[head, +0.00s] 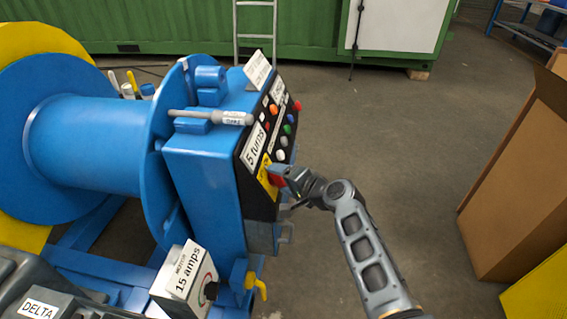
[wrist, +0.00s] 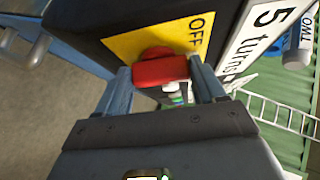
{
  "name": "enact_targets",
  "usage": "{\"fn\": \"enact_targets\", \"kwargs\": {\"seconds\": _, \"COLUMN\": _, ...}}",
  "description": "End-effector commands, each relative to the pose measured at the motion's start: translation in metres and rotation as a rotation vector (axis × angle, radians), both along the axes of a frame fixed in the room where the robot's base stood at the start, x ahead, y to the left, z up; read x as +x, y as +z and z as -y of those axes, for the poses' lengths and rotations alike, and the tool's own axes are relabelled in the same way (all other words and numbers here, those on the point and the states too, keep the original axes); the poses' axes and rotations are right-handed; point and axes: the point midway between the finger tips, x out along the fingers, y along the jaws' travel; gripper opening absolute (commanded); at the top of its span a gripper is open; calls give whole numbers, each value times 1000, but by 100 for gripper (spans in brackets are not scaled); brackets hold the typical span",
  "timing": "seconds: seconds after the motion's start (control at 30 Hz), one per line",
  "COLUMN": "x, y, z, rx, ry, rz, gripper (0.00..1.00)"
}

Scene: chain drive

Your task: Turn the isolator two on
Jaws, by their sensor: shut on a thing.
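The isolator is a red rotary handle on a yellow plate (wrist: 125,45) marked OFF, on the black front of the blue machine's control panel. In the wrist view the red handle (wrist: 160,70) sits between the two fingers of my gripper (wrist: 160,88), which is shut on it. In the head view my gripper (head: 284,178) reaches the lower panel from the right, at the yellow plate (head: 264,172). The handle is mostly covered by the fingers there. I cannot read a number two on this isolator.
A "5 turns" label (head: 255,144) and several coloured buttons (head: 281,140) are above the isolator. A blue drum (head: 90,140) is at left. A "15 amps" box (head: 187,275) stands below. A cardboard box (head: 520,180) is at right. The floor between is clear.

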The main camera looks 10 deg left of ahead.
Motion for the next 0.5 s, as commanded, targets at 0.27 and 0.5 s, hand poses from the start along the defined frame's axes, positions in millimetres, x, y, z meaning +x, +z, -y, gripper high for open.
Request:
{"fn": "enact_targets", "kwargs": {"seconds": 0.27, "x": 2, "y": 13, "z": -2, "rx": 7, "ry": -116, "rz": -229, "gripper": 39}}
{"fn": "enact_targets", "kwargs": {"seconds": 0.5, "x": 4, "y": 11, "z": -2, "rx": 14, "ry": -211, "rz": -416, "gripper": 39}}
